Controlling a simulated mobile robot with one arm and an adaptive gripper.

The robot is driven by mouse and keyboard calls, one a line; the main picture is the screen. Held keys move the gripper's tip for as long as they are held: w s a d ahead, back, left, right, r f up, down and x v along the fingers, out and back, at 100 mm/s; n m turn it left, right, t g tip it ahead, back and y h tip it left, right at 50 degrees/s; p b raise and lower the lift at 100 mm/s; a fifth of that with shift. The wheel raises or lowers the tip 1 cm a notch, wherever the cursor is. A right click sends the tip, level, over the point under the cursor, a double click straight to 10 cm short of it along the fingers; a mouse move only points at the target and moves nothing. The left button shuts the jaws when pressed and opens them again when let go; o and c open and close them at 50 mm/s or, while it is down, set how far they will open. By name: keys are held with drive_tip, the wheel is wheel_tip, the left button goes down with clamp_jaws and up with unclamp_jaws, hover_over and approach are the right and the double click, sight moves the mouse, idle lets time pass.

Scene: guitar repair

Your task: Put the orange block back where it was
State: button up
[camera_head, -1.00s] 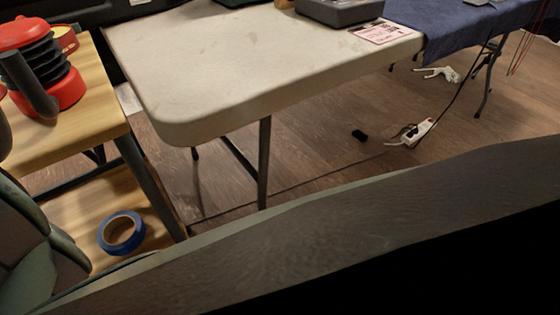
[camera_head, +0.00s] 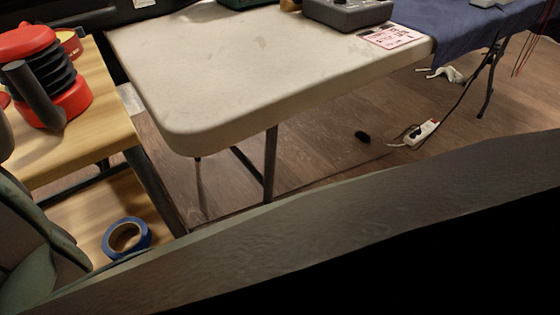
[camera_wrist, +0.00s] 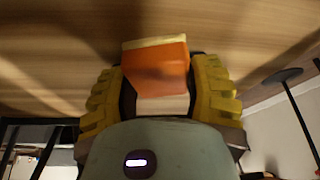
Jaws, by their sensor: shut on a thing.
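The orange block (camera_wrist: 157,66) shows in the wrist view, held between the two yellow ridged fingers of my gripper (camera_wrist: 158,85). My gripper is shut on it. The block has a pale yellowish edge on one side and a pale section nearer the palm. Beyond the block is a wooden surface (camera_wrist: 60,60); I cannot tell whether the block touches it. The block and the gripper's fingers do not show in the head view.
A pale table (camera_head: 230,70) with a grey device (camera_head: 347,12) stands ahead. A wooden bench (camera_head: 95,130) with a red and black tool (camera_head: 42,75) is at left. Blue tape (camera_head: 127,236) lies on its lower shelf. A power strip (camera_head: 421,132) lies on the floor.

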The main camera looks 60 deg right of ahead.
drive_tip(key=shift+w+d, duration=0.15)
drive_tip(key=shift+w, duration=0.15)
drive_tip(key=shift+s, duration=0.1)
drive_tip(key=o, duration=1.2)
drive_tip(key=shift+s, duration=0.1)
drive_tip(key=shift+s+r, duration=0.1)
drive_tip(key=shift+r, duration=0.3)
drive_tip(key=shift+v, duration=1.1)
drive_tip(key=s, duration=0.4)
drive_tip(key=s+a, duration=0.1)
drive_tip(key=s, duration=0.7)
drive_tip(key=shift+a, duration=0.15)
